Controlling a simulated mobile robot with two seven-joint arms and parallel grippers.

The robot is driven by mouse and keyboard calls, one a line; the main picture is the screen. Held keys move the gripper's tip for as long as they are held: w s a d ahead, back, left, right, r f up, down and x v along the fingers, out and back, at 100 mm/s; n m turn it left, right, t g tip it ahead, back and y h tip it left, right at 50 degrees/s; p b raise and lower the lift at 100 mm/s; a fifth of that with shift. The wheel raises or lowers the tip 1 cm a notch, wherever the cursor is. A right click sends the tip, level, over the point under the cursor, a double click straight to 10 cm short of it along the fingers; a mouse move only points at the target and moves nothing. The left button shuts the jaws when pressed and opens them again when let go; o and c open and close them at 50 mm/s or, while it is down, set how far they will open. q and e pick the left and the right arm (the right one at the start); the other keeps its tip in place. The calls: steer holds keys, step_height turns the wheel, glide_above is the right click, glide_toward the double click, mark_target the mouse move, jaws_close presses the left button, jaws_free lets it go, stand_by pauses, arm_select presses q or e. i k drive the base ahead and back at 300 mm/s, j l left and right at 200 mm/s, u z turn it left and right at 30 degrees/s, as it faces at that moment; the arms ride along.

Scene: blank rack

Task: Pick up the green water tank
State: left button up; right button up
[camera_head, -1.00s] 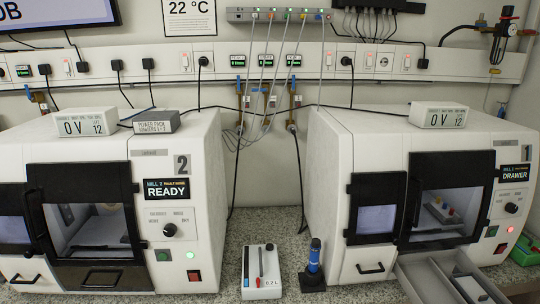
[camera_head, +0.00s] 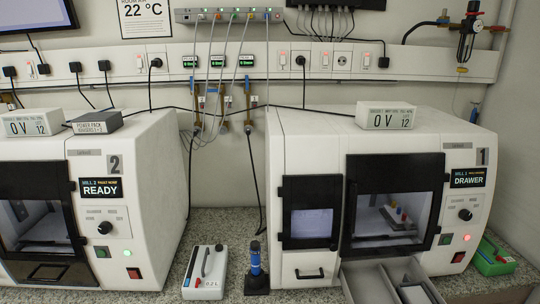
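Neither of my grippers shows in the head view.
The right-hand mill (camera_head: 300,262) has its bottom drawer (camera_head: 365,283) pulled out toward me, left of the green box. A white box with a handle (camera_head: 205,272) and a blue-topped tool on a black stand (camera_head: 256,268) stand between the mills. The left-hand mill (camera_head: 150,200) reads READY.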

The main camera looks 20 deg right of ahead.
mark_target(484, 258)
steer(key=k+l, duration=0.1)
steer(key=l, duration=0.45)
steer(key=k+l, duration=0.1)
steer(key=l, duration=0.45)
steer(key=k+l, duration=0.1)
steer(key=l, duration=0.95)
steer(key=k, duration=0.05)
